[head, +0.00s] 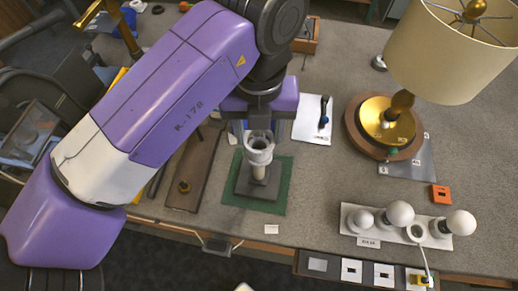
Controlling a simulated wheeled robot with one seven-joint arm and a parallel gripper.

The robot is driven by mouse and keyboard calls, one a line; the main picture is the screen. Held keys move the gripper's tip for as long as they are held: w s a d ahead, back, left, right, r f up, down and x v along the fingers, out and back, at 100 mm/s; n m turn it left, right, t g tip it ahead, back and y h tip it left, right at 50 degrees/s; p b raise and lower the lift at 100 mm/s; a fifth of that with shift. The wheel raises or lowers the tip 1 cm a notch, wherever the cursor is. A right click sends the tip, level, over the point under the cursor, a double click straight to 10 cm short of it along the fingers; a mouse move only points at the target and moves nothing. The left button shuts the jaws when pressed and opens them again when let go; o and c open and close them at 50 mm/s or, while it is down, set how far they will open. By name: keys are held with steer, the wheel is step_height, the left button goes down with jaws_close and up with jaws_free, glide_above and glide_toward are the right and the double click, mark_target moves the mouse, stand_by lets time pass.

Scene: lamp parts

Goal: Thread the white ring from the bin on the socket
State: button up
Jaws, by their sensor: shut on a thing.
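My gripper (259,133) points down near the middle of the head view, shut on the white ring (259,155). The ring is pale and open in the middle, and it shows just below the fingers. The socket (259,174) is a small pale upright piece on a dark grey block, which lies on a green mat (229,192). The ring appears over the socket's upper end. I cannot tell whether it is around the socket or still above it. A small brown wooden bin (309,46) stands behind my arm, and its contents are unclear.
A brass lamp with a cream shade (447,55) stands at the right on a round wooden base. Several white bulbs sit in a white rack (349,219) at the front right. A brown board (186,192) lies left of the mat. A white sheet (311,130) lies right of my gripper.

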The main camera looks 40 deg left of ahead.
mark_target(259, 145)
steer(key=shift+f, duration=0.15)
steer(key=shift+f+b, duration=0.8)
steer(key=shift+f, duration=0.35)
steer(key=shift+f+b, duration=0.35)
steer(key=shift+f, duration=0.3)
stand_by(0.6)
steer(key=o, duration=0.8)
steer(key=shift+c, duration=0.2)
jaws_close()
steer(key=shift+f, duration=0.25)
